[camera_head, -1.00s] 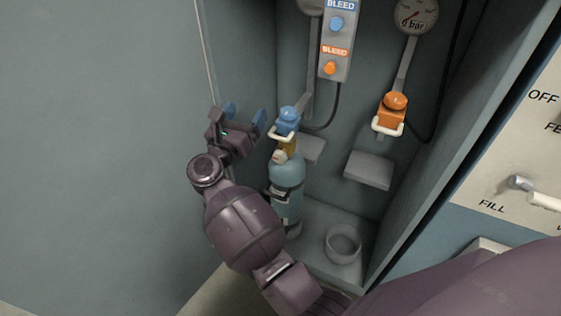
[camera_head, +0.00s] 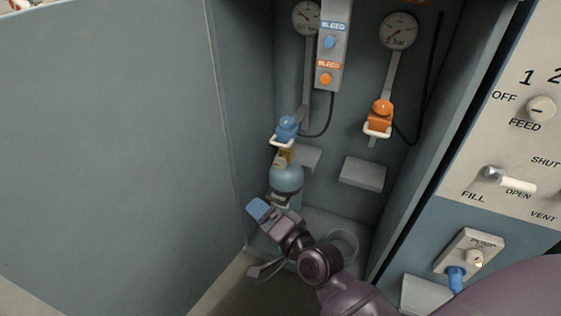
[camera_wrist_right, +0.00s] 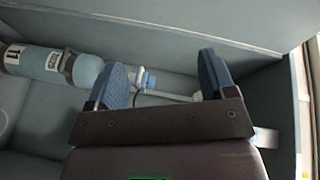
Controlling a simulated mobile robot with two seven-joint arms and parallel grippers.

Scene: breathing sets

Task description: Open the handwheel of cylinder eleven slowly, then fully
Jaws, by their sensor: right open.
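Cylinder eleven (camera_head: 286,178) is a light blue bottle standing upright in the left of the cabinet bay. Its label "11" shows in the right wrist view (camera_wrist_right: 54,60). A small pale knob (camera_head: 280,162), seemingly its handwheel, sits at its brassy valve, below a blue connector (camera_head: 287,128) with a white bail. My right gripper (camera_head: 262,215) is low in front of the cylinder, apart from the handwheel, and hides the cylinder's lower part. In the right wrist view its blue-padded fingers (camera_wrist_right: 163,80) are wide apart and empty; the connector shows behind them. My left gripper is not in view.
An orange connector (camera_head: 380,117) hangs to the right above an empty grey shelf (camera_head: 362,172). Two gauges and a bleed box (camera_head: 331,50) are above. A control panel (camera_head: 520,150) is at the right. The open door (camera_head: 110,130) bounds the left.

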